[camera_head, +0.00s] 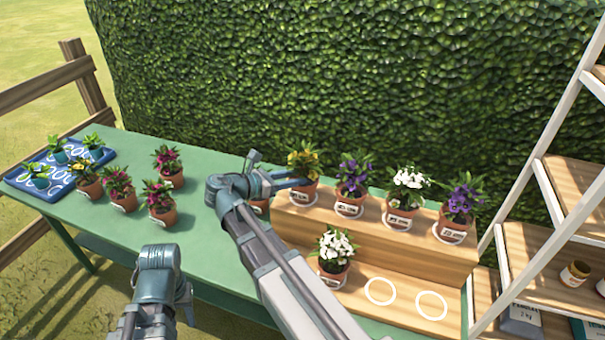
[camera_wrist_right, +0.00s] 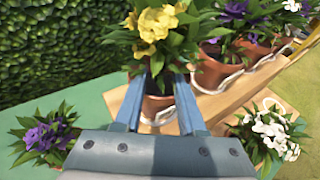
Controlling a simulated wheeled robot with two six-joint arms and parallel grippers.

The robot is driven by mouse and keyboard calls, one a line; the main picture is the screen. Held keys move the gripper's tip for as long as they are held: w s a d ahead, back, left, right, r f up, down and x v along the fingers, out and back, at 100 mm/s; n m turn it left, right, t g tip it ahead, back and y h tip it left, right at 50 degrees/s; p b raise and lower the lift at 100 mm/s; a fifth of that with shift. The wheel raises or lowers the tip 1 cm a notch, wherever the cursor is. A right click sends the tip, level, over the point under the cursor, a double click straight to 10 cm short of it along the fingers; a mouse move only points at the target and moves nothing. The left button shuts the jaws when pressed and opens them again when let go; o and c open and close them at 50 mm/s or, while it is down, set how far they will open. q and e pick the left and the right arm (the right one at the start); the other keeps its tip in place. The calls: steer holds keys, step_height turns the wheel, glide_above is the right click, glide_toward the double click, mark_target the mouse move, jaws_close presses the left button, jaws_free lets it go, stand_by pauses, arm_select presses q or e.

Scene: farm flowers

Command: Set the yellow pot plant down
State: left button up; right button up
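The yellow pot plant (camera_head: 303,165) is at the left end of the wooden stand's upper step (camera_head: 400,232), in line with the other potted plants there. It also shows in the right wrist view (camera_wrist_right: 160,22), upright, its terracotta pot between my right gripper's two fingers. My right gripper (camera_head: 290,184) reaches it from the left, and its fingers look closed on the pot's sides. A white ring shows by the pot's base; I cannot tell whether the pot bears fully on the step. My left gripper (camera_head: 187,305) hangs low in front of the green table, away from the plants; its fingers are unclear.
Purple (camera_head: 352,175) and white (camera_head: 408,180) pot plants stand right of the yellow one. A white plant (camera_head: 335,245) and empty rings (camera_head: 380,291) are on the lower step. A purple plant (camera_wrist_right: 45,135) stands on the table near my right gripper. Pink plants (camera_head: 158,197) stand left.

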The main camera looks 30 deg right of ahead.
steer(key=w+p+v, duration=0.1)
steer(key=p+v, duration=0.1)
steer(key=v, duration=0.6)
steer(key=shift+s, duration=0.5)
steer(key=s+a+f+m+g+y, duration=0.1)
steer(key=s+a+f+m+y, duration=0.5)
steer(key=a, duration=0.3)
steer(key=s+a+f+m+g+y, duration=0.1)
steer(key=s+a+f+m+y, duration=0.6)
steer(key=s+a+f+m, duration=0.2)
steer(key=shift+a+m, duration=0.3)
steer(key=shift+a, duration=0.35)
steer(key=shift+s, duration=0.1)
steer(key=shift+r+p, duration=0.4)
steer(key=shift+p, duration=0.15)
